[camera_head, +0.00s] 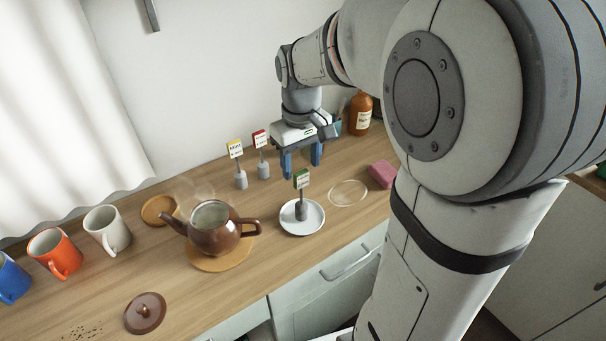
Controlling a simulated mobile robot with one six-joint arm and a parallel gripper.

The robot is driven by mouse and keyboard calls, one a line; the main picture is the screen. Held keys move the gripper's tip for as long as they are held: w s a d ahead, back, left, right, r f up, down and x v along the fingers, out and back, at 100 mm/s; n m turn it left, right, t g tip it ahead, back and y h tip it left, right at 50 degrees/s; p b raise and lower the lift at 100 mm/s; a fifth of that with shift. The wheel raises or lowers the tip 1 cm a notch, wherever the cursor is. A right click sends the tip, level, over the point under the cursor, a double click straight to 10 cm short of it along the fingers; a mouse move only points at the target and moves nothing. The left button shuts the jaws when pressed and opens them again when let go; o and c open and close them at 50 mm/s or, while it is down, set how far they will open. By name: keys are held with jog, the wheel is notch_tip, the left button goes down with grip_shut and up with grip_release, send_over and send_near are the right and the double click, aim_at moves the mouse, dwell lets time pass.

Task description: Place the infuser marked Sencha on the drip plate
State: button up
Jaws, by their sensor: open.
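The writing on all three tags is too small to read, so I cannot tell which is Sencha. My gripper (301,164) points down with its blue fingers apart. It is empty, behind the green-tagged infuser and right of the red-tagged one, and looks clear of both.
A brown open teapot (217,237) sits on a round wooden mat left of the plate; faint steam rises. Its lid (145,313) lies in front. Several mugs stand at left. A clear ring (348,193), pink sponge (382,174) and amber bottle (361,114) are at right.

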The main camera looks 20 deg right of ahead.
notch_tip(320, 180, up, 6)
jog(key=shift+r, duration=0.15)
jog(key=s+f+m+t, duration=0.1)
jog(key=s+f, duration=0.2)
jog(key=s, duration=0.4)
jog(key=s+f+m+t, duration=0.1)
jog(key=s+f+m, duration=0.1)
jog(key=s, duration=0.5)
jog(key=shift+d+f+m+t, duration=0.25)
jog(key=shift+f+m+t, duration=0.05)
jog(key=shift+f, duration=0.55)
